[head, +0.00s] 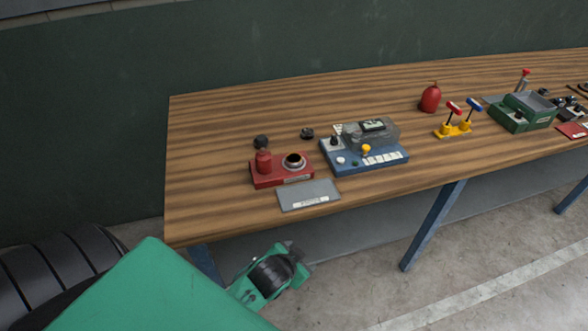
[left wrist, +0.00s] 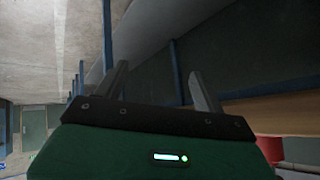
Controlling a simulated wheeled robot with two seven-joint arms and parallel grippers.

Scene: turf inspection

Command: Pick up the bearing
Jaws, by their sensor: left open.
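A silver ring with a dark centre, which looks like the bearing (head: 294,161), sits on the right part of a red block (head: 281,178) near the front left of the wooden table in the head view. A red knob-like part stands beside it on the same block. My left gripper (left wrist: 160,72) is open, with two dark fingers apart and nothing between them in the left wrist view. In the head view my green left arm reaches below the table's front edge, lower than the bearing and away from it. My right gripper is not in view.
A grey plate (head: 309,195) lies in front of the red block. A blue device (head: 364,160) stands to its right. Two dark knobs lie behind. The table's left end is clear.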

